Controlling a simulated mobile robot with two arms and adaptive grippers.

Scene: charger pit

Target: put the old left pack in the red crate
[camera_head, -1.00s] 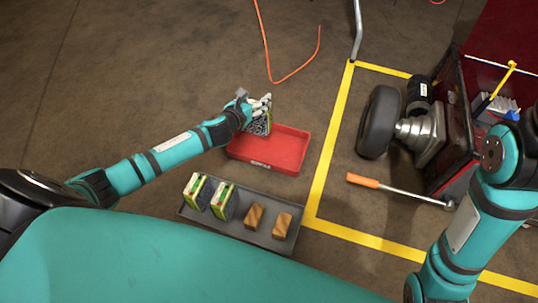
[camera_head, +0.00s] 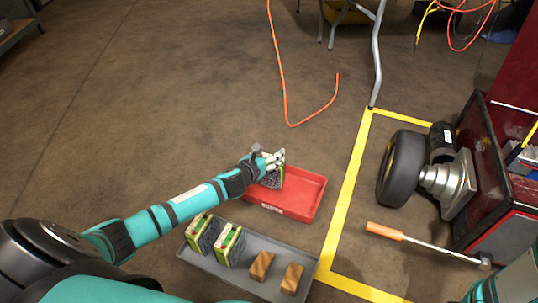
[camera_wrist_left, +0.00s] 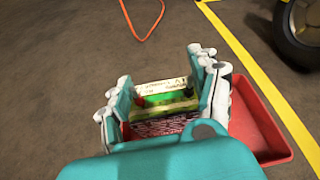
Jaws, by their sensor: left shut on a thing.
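The old left pack (camera_head: 273,178) is a block with a green and yellow top and a dark patterned side. My left gripper (camera_head: 272,162) is shut on it and holds it over the left part of the red crate (camera_head: 305,191). The left wrist view shows the pack (camera_wrist_left: 165,100) between the fingers of my left gripper (camera_wrist_left: 165,85), with the crate (camera_wrist_left: 262,130) below and to the right. The gripper hides part of the crate's inside, and I cannot tell whether the pack touches its floor. My right gripper is not in view.
A grey tray (camera_head: 240,277) in front of the crate holds two similar packs (camera_head: 215,240) and two wooden blocks (camera_head: 275,270). A wheel (camera_head: 402,168), an orange-handled bar (camera_head: 420,243) and a red cabinet (camera_head: 495,175) are at right. An orange cable (camera_head: 285,95) lies behind the crate.

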